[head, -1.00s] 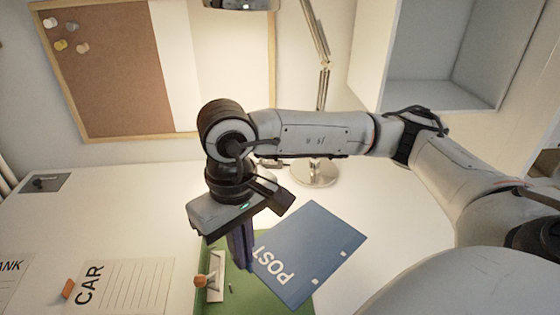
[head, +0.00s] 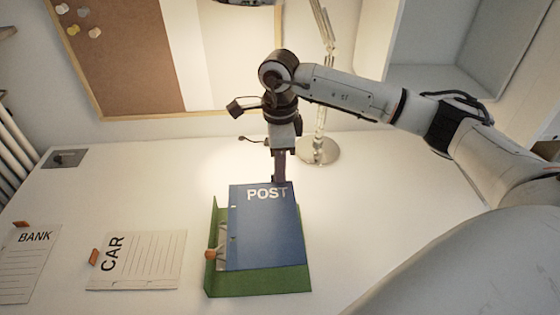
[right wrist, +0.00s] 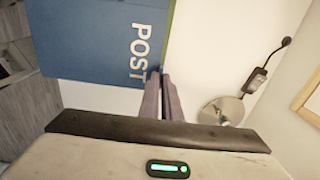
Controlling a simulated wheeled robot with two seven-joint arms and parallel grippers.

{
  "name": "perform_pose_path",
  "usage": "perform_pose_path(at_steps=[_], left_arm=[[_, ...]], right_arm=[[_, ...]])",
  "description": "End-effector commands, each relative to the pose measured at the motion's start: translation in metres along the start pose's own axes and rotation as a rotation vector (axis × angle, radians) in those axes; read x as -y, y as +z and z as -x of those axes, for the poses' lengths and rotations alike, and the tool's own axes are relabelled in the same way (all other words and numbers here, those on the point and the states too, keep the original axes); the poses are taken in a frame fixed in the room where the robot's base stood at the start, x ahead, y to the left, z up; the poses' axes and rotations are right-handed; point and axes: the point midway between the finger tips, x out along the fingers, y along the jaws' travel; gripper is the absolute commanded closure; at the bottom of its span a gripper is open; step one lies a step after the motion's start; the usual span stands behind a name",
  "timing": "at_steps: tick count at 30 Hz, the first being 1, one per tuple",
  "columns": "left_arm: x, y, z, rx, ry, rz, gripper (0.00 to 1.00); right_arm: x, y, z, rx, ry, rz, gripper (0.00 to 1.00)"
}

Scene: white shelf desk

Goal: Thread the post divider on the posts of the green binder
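The blue post divider (head: 264,230) lies over the green binder (head: 260,281), roughly lined up with it, with its POST lettering at the far edge. Its left edge, with small notches or holes, is beside the binder's metal clip with an orange end (head: 211,254). The posts are hidden or too small to make out. My right gripper (head: 279,178) is at the divider's far edge, fingers close together on it. The right wrist view shows the fingers (right wrist: 160,78) at the edge of the divider (right wrist: 90,40), beside the lettering. My left gripper is out of view.
CAR (head: 137,262) and BANK (head: 28,262) sheets lie to the left, each with an orange tab. A lamp base (head: 318,151) stands behind, right of my gripper. The white desk (head: 385,215) is clear right of the binder.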

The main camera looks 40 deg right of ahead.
Motion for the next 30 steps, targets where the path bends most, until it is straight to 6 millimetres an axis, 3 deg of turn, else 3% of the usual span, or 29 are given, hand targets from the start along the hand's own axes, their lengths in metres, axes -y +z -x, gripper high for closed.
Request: perform_pose_path(at_steps=[16, 30], left_arm=[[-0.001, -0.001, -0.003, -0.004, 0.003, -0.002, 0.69], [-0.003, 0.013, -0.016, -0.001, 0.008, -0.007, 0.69]], right_arm=[[0.002, -0.001, -0.003, 0.000, 0.000, -0.030, 1.00], [0.002, -0.001, -0.031, 0.000, 0.000, -0.029, 1.00]])
